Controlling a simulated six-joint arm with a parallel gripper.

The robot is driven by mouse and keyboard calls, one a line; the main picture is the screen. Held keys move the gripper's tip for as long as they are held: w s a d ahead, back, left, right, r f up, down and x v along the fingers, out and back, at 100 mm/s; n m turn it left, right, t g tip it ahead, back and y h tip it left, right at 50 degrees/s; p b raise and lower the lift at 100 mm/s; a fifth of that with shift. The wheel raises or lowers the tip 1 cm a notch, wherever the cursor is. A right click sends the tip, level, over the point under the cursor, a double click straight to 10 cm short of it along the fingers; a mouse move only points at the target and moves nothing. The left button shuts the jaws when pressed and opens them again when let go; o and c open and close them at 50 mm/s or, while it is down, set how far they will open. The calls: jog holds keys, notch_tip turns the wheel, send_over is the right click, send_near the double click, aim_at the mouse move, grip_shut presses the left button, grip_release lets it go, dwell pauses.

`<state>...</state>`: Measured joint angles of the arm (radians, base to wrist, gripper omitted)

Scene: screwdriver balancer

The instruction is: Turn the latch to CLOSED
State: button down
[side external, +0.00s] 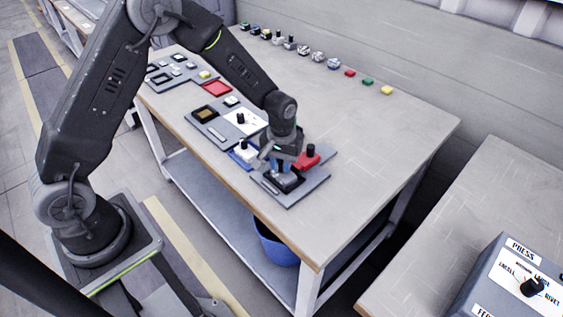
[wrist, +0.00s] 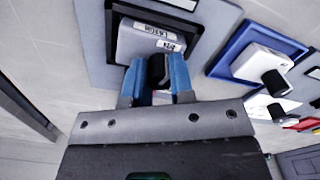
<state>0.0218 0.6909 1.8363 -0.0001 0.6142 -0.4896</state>
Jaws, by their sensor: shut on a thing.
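The latch is a black knob (wrist: 156,70) on a grey block (wrist: 139,42) set in a black frame on a grey panel. In the wrist view the block has two white labels, upside down and too small to read surely. My gripper (wrist: 158,78) has its two blue fingers on either side of the knob, shut on it. In the side view my gripper (side external: 281,166) points down over the black-framed unit (side external: 283,184) at the panel's front. The arm hides most of the knob there, and its exact angle is hard to tell.
A red block with a black knob (side external: 308,157) stands close right of my gripper. A white block in a blue frame (side external: 242,152) stands close left. More panels lie further left. Several small coloured parts line the table's back edge. The table's right side is clear.

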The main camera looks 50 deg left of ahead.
aim_at(281, 162)
jog(key=m, duration=1.4)
jog(key=shift+m, duration=0.3)
dwell(0.4)
jog(key=c, duration=1)
grip_release()
jog(key=shift+r, duration=0.15)
notch_tip(281, 162, up, 14)
jog(key=shift+f, duration=0.2)
